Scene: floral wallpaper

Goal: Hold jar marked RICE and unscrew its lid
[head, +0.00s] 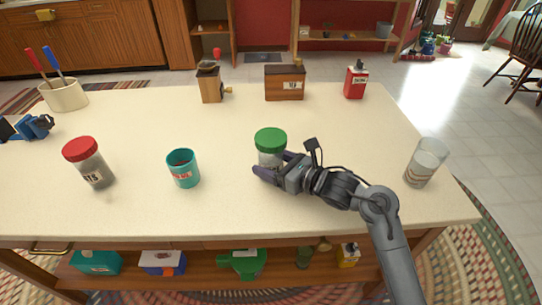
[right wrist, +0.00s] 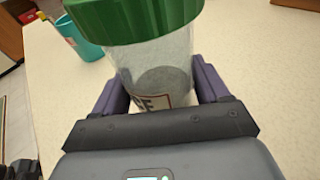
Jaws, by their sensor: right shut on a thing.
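The RICE jar (head: 270,154) is a clear, upright jar with a green lid (head: 270,138) on top. It stands on the table right of the middle. It also fills the upper middle of the right wrist view (right wrist: 158,75), its label partly cut off. My right gripper (head: 268,170) reaches in from the right and is shut on the jar's body, below the lid, with one purple finger on each side.
A teal cup (head: 183,170) and a red-lidded jar (head: 90,165) stand left of the RICE jar. A clear glass (head: 424,165) stands at right. A grinder (head: 209,85), wooden box (head: 285,83), red tin (head: 355,82) and utensil crock (head: 66,97) line the back. The table's front middle is clear.

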